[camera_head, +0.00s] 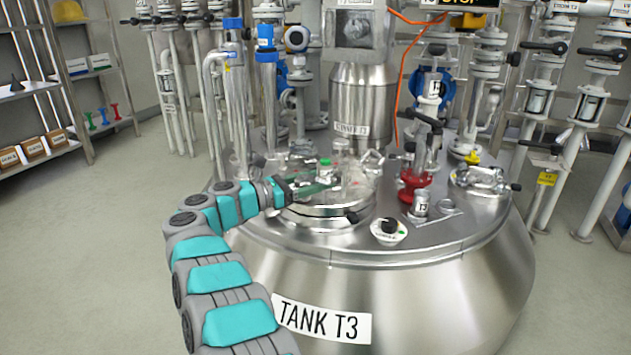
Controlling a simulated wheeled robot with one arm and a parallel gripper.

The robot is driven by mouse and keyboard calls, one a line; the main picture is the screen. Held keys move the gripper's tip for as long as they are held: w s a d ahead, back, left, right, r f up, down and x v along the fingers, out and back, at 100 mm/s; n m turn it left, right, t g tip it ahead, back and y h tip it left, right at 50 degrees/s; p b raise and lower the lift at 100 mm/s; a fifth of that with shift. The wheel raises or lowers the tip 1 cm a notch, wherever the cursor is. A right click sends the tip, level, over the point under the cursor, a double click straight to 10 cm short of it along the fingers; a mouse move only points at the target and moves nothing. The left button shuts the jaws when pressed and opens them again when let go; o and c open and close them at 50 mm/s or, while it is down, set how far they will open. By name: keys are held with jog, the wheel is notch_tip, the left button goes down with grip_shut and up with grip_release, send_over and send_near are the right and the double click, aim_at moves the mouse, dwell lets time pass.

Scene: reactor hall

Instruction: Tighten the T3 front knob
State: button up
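The steel tank (430,290), labelled TANK T3, fills the middle of the head view. A round hatch (318,222) sits on the front of its top. A small black knob (352,217) shows at the hatch's front right edge. A dark knob (389,226) on a round white plate sits further right; I cannot tell which one is the front knob. My gripper (325,183) is over the hatch, behind and left of both knobs and apart from them. Its fingers look greenish and blend with clear and shiny parts, so their opening is unclear.
A red valve base (415,185), a small T3-labelled cylinder (420,203) and a clamped fitting (485,178) stand on the tank top to the right. Vertical pipes (238,110) rise behind my gripper. Shelves (62,135) are at the far left. The floor at left is clear.

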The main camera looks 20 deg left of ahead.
jog(key=shift+d+r+m+g+h, duration=0.15)
jog(key=shift+r+m+g+h, duration=0.25)
jog(key=shift+r+m+h, duration=0.1)
jog(key=shift+r+m+h+p, duration=0.35)
jog(key=shift+r+m+h, duration=0.05)
jog(key=shift+r, duration=0.25)
jog(key=shift+o, duration=1.1)
jog(key=shift+a+r+g+h+p, duration=0.3)
jog(key=shift+r+g+p, duration=0.1)
jog(key=shift+r, duration=0.1)
jog(key=shift+o, duration=0.9)
jog(key=shift+a+r+m+g+p, duration=0.3)
jog(key=shift+m+p, duration=0.1)
jog(key=shift+p, duration=0.35)
jog(key=shift+s+d+f+g+p, duration=0.1)
jog(key=shift+s+f+g+p, duration=0.2)
jog(key=shift+f+p, duration=0.25)
jog(key=shift+c, duration=0.9)
jog(key=shift+s+f, duration=0.2)
jog(key=shift+f, duration=0.6)
jog(key=shift+c, duration=1)
jog(key=shift+w+d+f+g, duration=0.15)
jog(key=shift+d+f+g, duration=0.2)
jog(key=shift+f, duration=0.35)
jog(key=o, duration=1.3)
jog(key=shift+w+d, duration=0.1)
jog(key=shift+d, duration=0.1)
jog(key=shift+o, duration=0.2)
